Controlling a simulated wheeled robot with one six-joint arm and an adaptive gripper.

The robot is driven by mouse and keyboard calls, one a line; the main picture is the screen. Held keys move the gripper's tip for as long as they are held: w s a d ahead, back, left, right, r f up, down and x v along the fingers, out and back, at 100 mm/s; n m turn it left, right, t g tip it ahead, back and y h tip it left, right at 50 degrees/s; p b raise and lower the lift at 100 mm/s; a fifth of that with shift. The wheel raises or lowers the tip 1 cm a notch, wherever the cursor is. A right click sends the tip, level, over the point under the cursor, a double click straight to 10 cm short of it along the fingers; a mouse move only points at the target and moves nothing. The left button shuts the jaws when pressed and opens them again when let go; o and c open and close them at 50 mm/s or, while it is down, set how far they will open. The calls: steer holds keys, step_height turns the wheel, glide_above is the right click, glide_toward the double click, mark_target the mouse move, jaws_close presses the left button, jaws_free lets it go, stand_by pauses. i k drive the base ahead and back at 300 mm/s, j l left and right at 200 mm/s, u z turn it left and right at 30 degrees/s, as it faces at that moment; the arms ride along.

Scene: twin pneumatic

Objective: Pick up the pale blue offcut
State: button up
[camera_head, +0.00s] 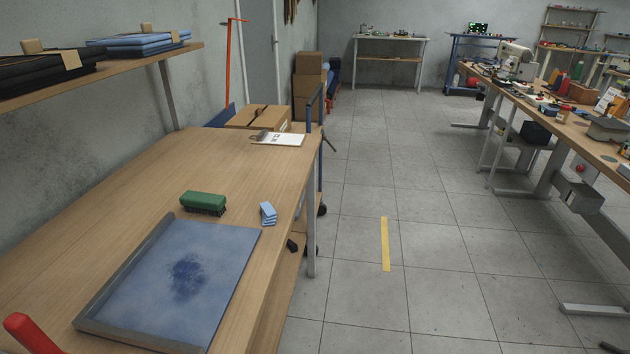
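The pale blue offcut (268,214) is a small, light blue, folded or layered piece near the right edge of the wooden table. It lies just beyond the top right corner of the blue panel and to the right of the green brush. My gripper is not in view, so its state does not show.
A shelf (130,66) overhangs the left. Floor to the right (440,240) is clear.

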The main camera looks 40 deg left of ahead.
mark_target(269, 214)
steer(key=i+u, duration=0.25)
steer(key=i, duration=0.15)
steer(key=i+l+u, duration=0.3)
steer(key=i, duration=0.15)
steer(key=i+l+u, duration=0.25)
steer(key=i, duration=0.15)
steer(key=j+u, duration=0.1)
steer(key=u, duration=2.35)
